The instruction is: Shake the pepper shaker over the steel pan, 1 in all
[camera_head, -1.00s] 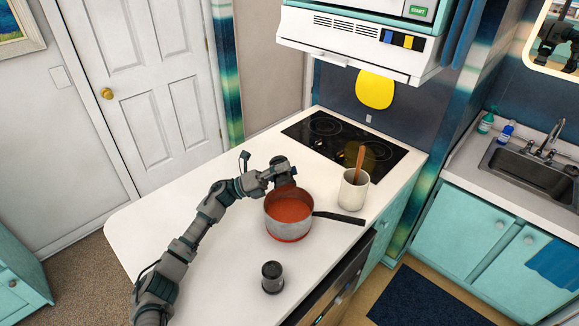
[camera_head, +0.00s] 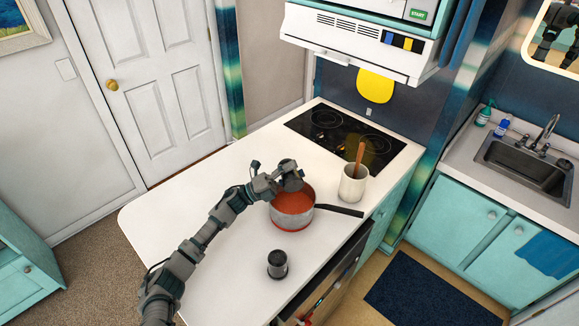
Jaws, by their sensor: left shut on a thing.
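The steel pan (camera_head: 299,217) stands on the white counter, holds red sauce and has its dark handle pointing right. My left gripper (camera_head: 289,174) is over the pan's far left rim, shut on a small dark thing (camera_head: 292,183). This looks like the pepper shaker, but the gripper hides most of it. Whether anything falls from it is too small to tell. A second dark, cylindrical container (camera_head: 277,264) stands upright on the counter, in front of the pan. My right gripper is not in view.
A white crock (camera_head: 353,186) with a wooden utensil stands right of the pan. The black cooktop (camera_head: 340,135) lies behind, under the hood (camera_head: 355,45). The counter (camera_head: 180,205) is clear at the left. A sink (camera_head: 525,165) is at the far right.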

